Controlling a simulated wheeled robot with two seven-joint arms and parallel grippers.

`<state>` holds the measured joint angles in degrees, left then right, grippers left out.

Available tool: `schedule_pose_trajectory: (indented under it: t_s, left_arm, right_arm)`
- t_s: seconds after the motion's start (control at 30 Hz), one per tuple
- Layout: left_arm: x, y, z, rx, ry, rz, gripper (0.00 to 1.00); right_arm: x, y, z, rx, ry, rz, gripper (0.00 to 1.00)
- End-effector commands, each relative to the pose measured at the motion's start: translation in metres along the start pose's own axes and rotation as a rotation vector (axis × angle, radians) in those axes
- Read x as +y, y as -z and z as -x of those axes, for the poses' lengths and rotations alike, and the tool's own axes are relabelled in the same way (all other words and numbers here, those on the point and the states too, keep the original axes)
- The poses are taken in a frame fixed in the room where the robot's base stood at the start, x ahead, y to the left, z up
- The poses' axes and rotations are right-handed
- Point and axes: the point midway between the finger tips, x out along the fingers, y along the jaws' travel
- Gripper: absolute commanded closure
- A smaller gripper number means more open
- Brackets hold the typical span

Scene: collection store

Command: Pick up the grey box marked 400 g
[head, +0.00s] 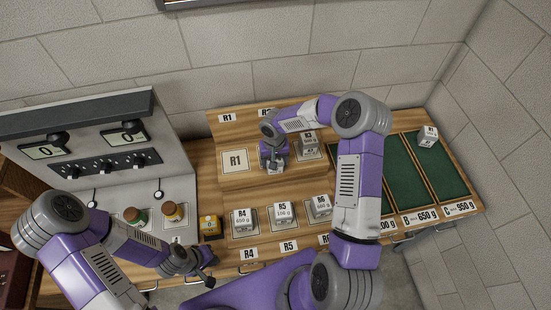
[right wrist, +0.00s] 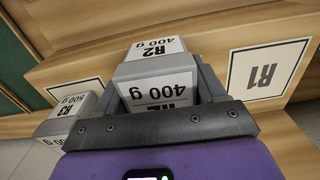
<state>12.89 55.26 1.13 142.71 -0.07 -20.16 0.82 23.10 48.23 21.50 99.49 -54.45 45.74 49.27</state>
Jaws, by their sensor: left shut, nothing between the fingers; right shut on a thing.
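The grey box marked R2 400 g (right wrist: 155,85) sits between the fingers of my right gripper (right wrist: 160,72), with its label upside down in the right wrist view. The gripper is shut on it. In the head view my right gripper (head: 274,160) is over the R2 place on the wooden stand, and it hides the box there. Whether the box still touches the stand I cannot tell. My left gripper (head: 203,268) is shut and empty, low at the front edge, left of the stand.
Box R3 500 g (head: 309,145) stands close right of my right gripper. Boxes R4 (head: 242,221), R5 (head: 282,213) and R6 (head: 319,206) stand in the front row. Place R1 (head: 236,161) is bare. Another box (head: 428,136) stands on the green trays' far right. A scale panel (head: 105,140) is left.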

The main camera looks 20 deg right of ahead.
Motion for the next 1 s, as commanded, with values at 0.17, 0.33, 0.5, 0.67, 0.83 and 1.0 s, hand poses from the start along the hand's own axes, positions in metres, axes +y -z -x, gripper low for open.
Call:
schedule_pose_trajectory:
  t_s: [0.17,0.33,0.5,0.67,0.83,1.0]
  left_arm:
    - [0.0,0.0,0.0,0.0,0.0,0.0,1.0]
    - [0.0,0.0,0.0,0.0,0.0,0.0,1.0]
    - [0.0,0.0,0.0,0.0,0.0,0.0,1.0]
    - [0.0,0.0,0.0,0.0,0.0,0.0,1.0]
    - [0.0,0.0,-0.001,0.0,0.0,0.0,1.0]
    - [-0.002,0.0,-0.004,0.0,0.0,0.0,1.0]
  right_arm:
    - [-0.001,-0.001,0.001,0.001,0.0,0.001,0.65]
    - [-0.001,-0.001,0.001,0.001,0.0,0.001,0.27]
    - [-0.001,-0.001,0.001,0.001,0.0,0.0,0.01]
    - [0.0,-0.001,0.0,0.001,0.0,0.0,0.0]
    - [0.0,0.0,0.008,0.004,0.0,0.0,0.0]
    - [0.0,0.001,0.035,0.006,0.0,0.0,0.0]
